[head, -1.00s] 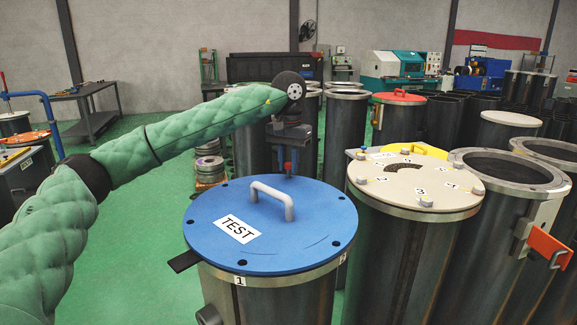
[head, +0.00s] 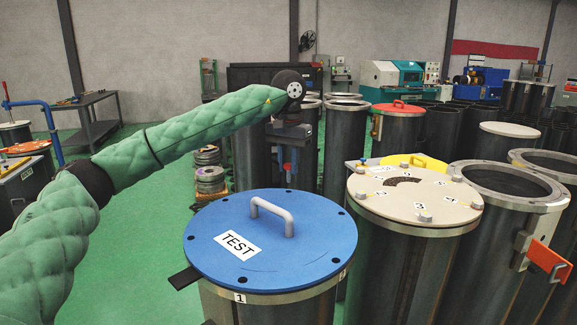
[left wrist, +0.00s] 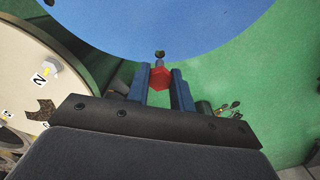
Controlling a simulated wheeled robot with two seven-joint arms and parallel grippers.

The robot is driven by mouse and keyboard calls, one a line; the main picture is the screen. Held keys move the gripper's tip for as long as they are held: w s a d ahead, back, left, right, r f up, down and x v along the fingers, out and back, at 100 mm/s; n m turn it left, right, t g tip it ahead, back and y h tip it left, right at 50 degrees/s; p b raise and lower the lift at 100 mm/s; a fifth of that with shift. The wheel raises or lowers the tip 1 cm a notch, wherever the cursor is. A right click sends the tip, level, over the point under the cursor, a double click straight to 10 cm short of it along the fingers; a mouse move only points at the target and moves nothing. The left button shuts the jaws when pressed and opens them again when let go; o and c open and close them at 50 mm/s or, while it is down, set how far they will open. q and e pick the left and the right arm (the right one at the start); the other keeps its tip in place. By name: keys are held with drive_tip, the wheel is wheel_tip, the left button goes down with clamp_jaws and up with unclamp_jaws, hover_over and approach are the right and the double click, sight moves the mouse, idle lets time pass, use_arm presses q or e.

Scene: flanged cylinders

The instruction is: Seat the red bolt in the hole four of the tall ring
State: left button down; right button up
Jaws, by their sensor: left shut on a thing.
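A red bolt (left wrist: 159,77) is held between the two blue fingers of my left gripper (left wrist: 159,88) in the left wrist view. In the head view, the left gripper (head: 287,178) hangs at the far edge of a blue round lid (head: 200,222). The bolt shows as a small red spot between the fingers. The lid has a grey handle, a TEST label and several dark holes near its rim. It sits on a tall dark cylinder (head: 275,312) with flange labels 1 and 2. In the wrist view, the lid (left wrist: 160,25) fills the top. I cannot tell which hole is four.
A beige lid (head: 370,210) with numbered labels and several fittings tops the cylinder to the right. An open flanged cylinder (head: 553,190) with an orange latch stands beyond it. More cylinders crowd the back right. Green floor (head: 130,230) is clear on the left.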

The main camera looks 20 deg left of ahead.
use_arm(q)
drive_tip(key=shift+r, duration=0.8)
drive_tip(key=shift+r, duration=0.1)
